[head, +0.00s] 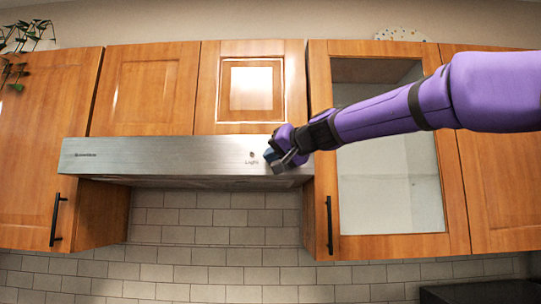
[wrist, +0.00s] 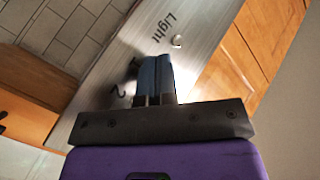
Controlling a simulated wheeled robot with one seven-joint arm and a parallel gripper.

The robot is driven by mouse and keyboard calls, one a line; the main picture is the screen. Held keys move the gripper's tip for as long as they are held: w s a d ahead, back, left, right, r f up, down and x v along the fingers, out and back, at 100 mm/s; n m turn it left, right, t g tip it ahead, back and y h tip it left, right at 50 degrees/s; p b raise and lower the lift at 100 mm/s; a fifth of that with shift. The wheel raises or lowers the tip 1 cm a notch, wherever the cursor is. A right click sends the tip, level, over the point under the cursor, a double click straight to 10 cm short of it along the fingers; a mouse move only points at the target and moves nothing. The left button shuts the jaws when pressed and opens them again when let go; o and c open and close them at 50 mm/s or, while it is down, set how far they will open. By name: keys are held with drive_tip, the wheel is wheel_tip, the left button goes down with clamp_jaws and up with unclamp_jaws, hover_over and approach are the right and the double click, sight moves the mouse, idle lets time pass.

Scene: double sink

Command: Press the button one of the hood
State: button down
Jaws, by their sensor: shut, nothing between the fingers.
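The steel range hood (head: 160,155) hangs under the wooden cabinets in the head view; its front panel (wrist: 205,22) runs diagonally through the wrist view. My gripper (head: 272,158) is at the right end of that panel in the head view. Its fingers (wrist: 154,62) are shut and empty in the wrist view. They lie beside the printed labels "1" and "2" (wrist: 118,92). The button by label "1" is not visible, seemingly hidden behind the fingers. A round button (wrist: 177,41) by the word "Light" shows beyond the fingertips. I cannot tell whether the fingers touch the panel.
Wooden cabinets (head: 145,88) flank and top the hood. A glass-fronted cabinet (head: 390,185) stands close to its right, behind my arm. Grey tile wall (head: 205,235) lies below the hood. A dark handle (head: 329,225) sticks out at lower right.

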drive_tip(key=shift+s, duration=0.65)
drive_tip(key=s, duration=0.6)
idle(0.5)
drive_tip(key=shift+a, duration=0.1)
idle(1.3)
